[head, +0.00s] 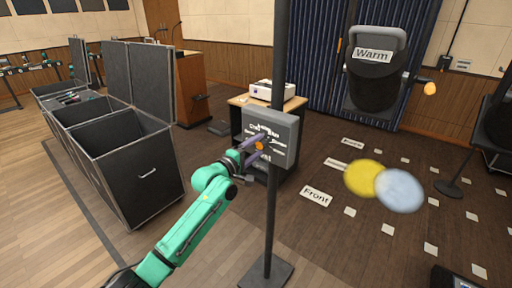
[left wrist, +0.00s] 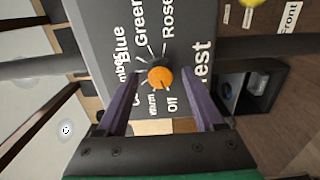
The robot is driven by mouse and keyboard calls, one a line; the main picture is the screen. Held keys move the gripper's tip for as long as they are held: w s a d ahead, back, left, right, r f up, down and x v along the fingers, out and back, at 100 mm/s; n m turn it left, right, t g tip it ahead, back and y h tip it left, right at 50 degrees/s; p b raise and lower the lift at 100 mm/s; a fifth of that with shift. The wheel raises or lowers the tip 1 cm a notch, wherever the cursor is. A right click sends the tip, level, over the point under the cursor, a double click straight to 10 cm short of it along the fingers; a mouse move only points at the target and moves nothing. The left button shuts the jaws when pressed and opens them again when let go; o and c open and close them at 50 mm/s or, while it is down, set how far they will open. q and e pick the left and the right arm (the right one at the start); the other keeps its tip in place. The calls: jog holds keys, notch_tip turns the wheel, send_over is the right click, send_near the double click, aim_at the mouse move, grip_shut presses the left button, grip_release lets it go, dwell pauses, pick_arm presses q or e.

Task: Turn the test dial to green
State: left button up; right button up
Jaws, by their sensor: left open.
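The orange test dial (left wrist: 160,77) sits on a dark grey panel (left wrist: 92,22) with white words around it, among them Blue, Green, Rose, Off and Warm. I cannot clearly tell which word the dial points at. In the head view the panel (head: 287,128) is mounted on a dark pole, and the dial (head: 259,145) shows small between the fingers. My left gripper (head: 250,151) is at the panel's face. In the left wrist view its purple fingers (left wrist: 160,72) are open, one on each side of the dial, apart from it.
The panel's pole (head: 270,210) stands on a flat base. A large open black case (head: 150,180) is at the left. A wooden cart (head: 240,101) with a white device is behind the panel. Yellow and pale blue light spots show on the right.

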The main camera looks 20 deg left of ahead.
pick_arm(q)
jog(key=shift+d, duration=0.1)
grip_shut()
